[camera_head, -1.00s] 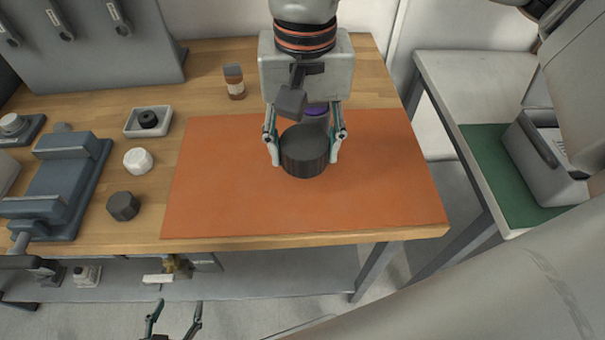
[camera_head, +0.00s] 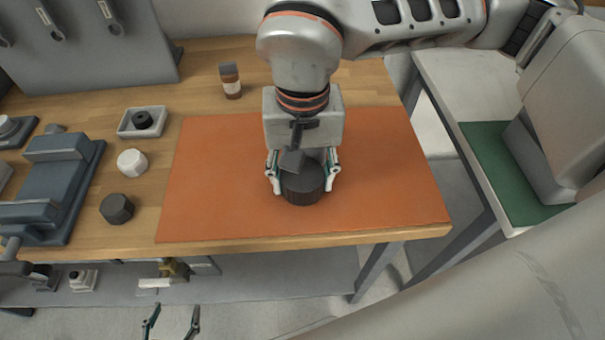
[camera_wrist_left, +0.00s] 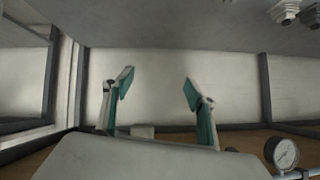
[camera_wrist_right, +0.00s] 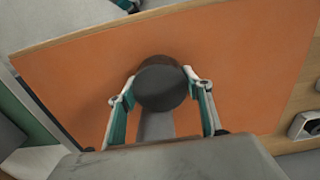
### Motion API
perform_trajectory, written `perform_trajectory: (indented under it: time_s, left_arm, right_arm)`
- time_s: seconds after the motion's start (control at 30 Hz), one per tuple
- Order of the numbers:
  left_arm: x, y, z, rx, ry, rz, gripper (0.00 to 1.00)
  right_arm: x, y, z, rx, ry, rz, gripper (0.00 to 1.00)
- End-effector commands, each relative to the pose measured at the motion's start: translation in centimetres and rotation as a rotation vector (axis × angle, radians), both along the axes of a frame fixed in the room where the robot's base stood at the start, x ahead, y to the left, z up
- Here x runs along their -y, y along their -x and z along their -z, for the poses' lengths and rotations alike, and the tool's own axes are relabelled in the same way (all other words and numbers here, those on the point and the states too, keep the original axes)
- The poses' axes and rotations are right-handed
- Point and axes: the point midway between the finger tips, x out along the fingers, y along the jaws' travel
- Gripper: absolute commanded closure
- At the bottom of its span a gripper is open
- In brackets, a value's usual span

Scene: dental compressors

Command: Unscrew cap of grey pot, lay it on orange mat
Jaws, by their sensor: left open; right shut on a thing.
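The dark ribbed round cap (camera_head: 303,187) is between the fingers of my right gripper (camera_head: 302,178), over the orange mat (camera_head: 225,190). The right wrist view also shows the cap (camera_wrist_right: 162,85) held between both fingers, low over the mat; I cannot tell whether it touches.
Left of the mat are a dark hexagonal piece (camera_head: 117,208), a white one (camera_head: 132,162), a white tray (camera_head: 128,128) and a blue-grey vise-like fixture (camera_head: 55,190). The mat's left and right parts are clear.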

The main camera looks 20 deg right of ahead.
Motion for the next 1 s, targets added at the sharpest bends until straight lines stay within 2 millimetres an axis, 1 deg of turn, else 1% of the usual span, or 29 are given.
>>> perform_trajectory:
  time_s: [0.07,0.1,0.13,0.17,0.47,0.57,0.67,1.0]
  left_arm:
    - [0.0,0.1,0.3,-0.004,-0.001,0.0,0.43]
    - [0.0,0.1,0.3,-0.004,-0.001,0.0,0.43]
    - [0.0,0.1,0.3,-0.004,-0.001,0.0,0.43]
    - [0.0,0.1,0.3,-0.004,-0.001,0.0,0.43]
    - [-0.1,0.2,0.4,-0.007,-0.003,0.0,0.43]
    - [-0.1,0.1,0.2,-0.004,-0.002,0.0,0.43]
    - [-0.1,0.0,0.1,-0.003,-0.001,-0.001,0.43]
    - [0.2,-0.2,-0.8,0.005,0.008,-0.001,0.43]
  right_arm:
    - [0.0,0.0,0.4,-0.001,0.001,0.0,0.76]
    - [0.0,0.0,0.3,-0.001,0.001,0.0,0.43]
    - [0.0,0.0,0.3,-0.001,0.001,0.0,0.35]
    - [0.0,0.0,0.3,-0.001,0.001,0.0,0.33]
    - [0.0,0.0,0.2,-0.001,0.001,0.0,0.33]
    - [0.0,0.0,-0.3,0.0,0.0,0.001,0.33]
    - [0.0,-0.1,-1.5,0.004,0.0,0.001,0.33]
    - [0.0,-0.1,-8.4,0.007,0.0,0.001,0.33]
